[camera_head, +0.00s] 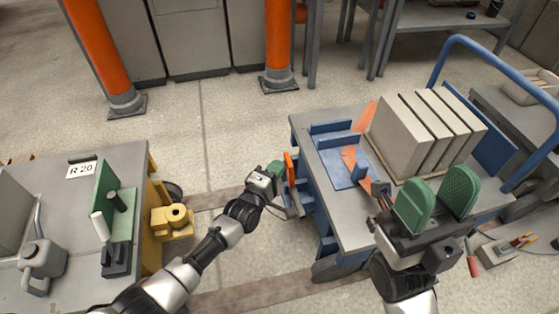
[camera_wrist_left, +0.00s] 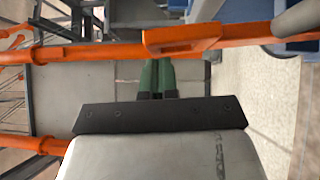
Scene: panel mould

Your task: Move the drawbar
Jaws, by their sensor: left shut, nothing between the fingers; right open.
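The drawbar appears to be the orange bar (camera_head: 290,167) at the left end of the blue cart (camera_head: 345,222), low beside its edge. In the left wrist view an orange bar with a flat block (camera_wrist_left: 183,38) crosses in front of the fingers. My left gripper (camera_head: 276,168) is shut and empty, just left of the orange bar. Its green fingertips also show in the left wrist view (camera_wrist_left: 157,72), close to the bar; I cannot tell whether they touch it. My right gripper (camera_head: 437,197) is open and empty over the cart's near right part.
A grey-topped bench (camera_head: 125,160) marked R 20 stands left, with a yellow hitch-like part (camera_head: 172,219) at its side. Grey panels (camera_head: 420,135) and a blue bracket (camera_head: 340,165) are on the cart. Orange pillars (camera_head: 280,45) stand behind. Floor between bench and cart is mostly clear.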

